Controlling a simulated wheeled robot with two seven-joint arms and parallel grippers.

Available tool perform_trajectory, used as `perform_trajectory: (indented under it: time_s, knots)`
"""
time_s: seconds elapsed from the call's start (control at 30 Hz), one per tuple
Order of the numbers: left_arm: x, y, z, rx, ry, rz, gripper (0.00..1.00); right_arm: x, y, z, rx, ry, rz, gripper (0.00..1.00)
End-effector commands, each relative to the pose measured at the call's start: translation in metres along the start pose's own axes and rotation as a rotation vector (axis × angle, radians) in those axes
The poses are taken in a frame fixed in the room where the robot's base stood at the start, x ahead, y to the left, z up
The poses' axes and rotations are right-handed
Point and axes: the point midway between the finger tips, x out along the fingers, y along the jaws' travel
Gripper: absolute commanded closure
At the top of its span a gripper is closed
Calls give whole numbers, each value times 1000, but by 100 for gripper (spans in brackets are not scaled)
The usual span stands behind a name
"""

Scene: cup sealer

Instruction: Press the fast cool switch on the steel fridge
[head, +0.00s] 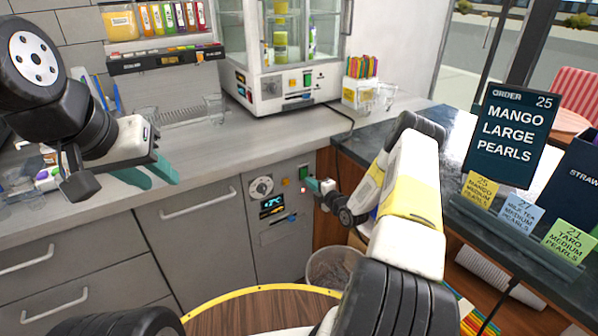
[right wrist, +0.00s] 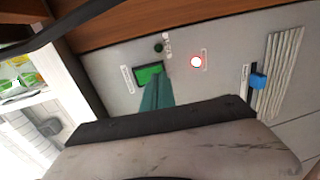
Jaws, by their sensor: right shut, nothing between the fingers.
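The steel fridge (head: 262,250) is the grey unit under the counter, with a panel of controls on its front. A green switch in a dark frame (right wrist: 150,72) sits on this panel; it is small in the head view (head: 304,172). Its label is too small to read. My right gripper (right wrist: 155,96) is shut and empty, its teal fingertips overlapping the lower edge of the green switch in the right wrist view. I cannot tell whether they touch it. My left gripper (head: 158,178) is open and empty above the counter front, far left of the panel.
A wooden side panel and a bin (head: 332,268) are close on the right.

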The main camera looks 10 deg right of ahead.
Motion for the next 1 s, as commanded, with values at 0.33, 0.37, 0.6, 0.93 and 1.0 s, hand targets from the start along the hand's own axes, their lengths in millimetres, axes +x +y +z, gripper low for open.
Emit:
perform_trajectory:
  time_s: [0.33, 0.37, 0.6, 0.93, 1.0]
  knots:
    - [0, 0, 0, 0, 0, 0, 66, 15, 0, 0, 1, 0, 0, 100]
    - [0, 0, 0, 0, 0, 0, 66, 15, 0, 0, 1, 0, 0, 100]
    - [0, 0, 0, 0, 0, 0, 66, 19, -1, -1, -1, 2, -1, 100]
    - [0, 0, 0, 0, 0, 0, 66, 20, -2, 1, 0, 0, 0, 100]
    - [0, 0, 0, 0, 0, 0, 66, 20, -2, 1, 0, 0, -1, 100]
